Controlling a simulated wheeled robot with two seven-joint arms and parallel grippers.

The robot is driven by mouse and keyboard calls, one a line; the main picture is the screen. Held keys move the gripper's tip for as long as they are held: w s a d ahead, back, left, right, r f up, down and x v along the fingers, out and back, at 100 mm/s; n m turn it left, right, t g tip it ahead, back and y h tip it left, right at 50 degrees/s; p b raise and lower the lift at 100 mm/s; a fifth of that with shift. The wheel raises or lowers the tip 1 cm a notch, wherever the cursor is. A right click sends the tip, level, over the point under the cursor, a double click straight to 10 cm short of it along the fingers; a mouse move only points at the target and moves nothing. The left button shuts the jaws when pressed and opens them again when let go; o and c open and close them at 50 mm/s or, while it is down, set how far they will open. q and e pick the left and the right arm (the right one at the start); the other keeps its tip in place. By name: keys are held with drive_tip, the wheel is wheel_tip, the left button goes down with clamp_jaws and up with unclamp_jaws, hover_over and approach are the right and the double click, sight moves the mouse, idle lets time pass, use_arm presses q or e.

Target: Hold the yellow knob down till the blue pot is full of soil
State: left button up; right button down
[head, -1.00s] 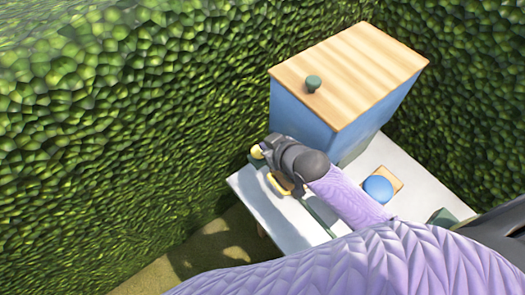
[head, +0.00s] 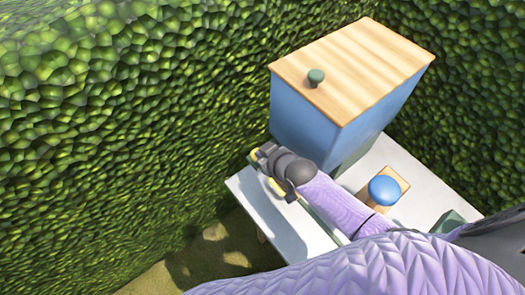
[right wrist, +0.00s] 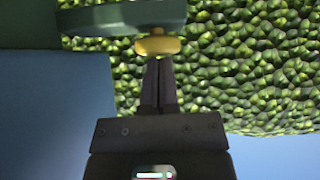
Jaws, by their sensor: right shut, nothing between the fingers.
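The yellow knob (right wrist: 157,47) sits at the end of a dark green bar (right wrist: 105,19) in the right wrist view. My right gripper (right wrist: 158,62) is shut and empty, with its fingertips right at the knob; I cannot tell whether they press on it. In the head view my right gripper (head: 263,158) is at the far left edge of the white table and largely covers the knob. My left gripper is not in view.
A blue box (head: 310,123) with a wooden lid (head: 360,62) and green lid handle (head: 316,76) stands over the white table (head: 270,220). A blue rounded object (head: 384,189) sits on a small wooden block right of my forearm. A hedge (head: 120,130) surrounds the corner.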

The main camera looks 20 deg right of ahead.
drive_tip(key=shift+s+f, duration=0.3)
drive_tip(key=shift+f, duration=0.1)
idle(2.5)
wheel_tip(320, 180, up, 5)
drive_tip(key=p, duration=0.5)
drive_tip(key=shift+f, duration=0.1)
drive_tip(key=p+v, duration=0.2)
drive_tip(key=v, duration=0.8)
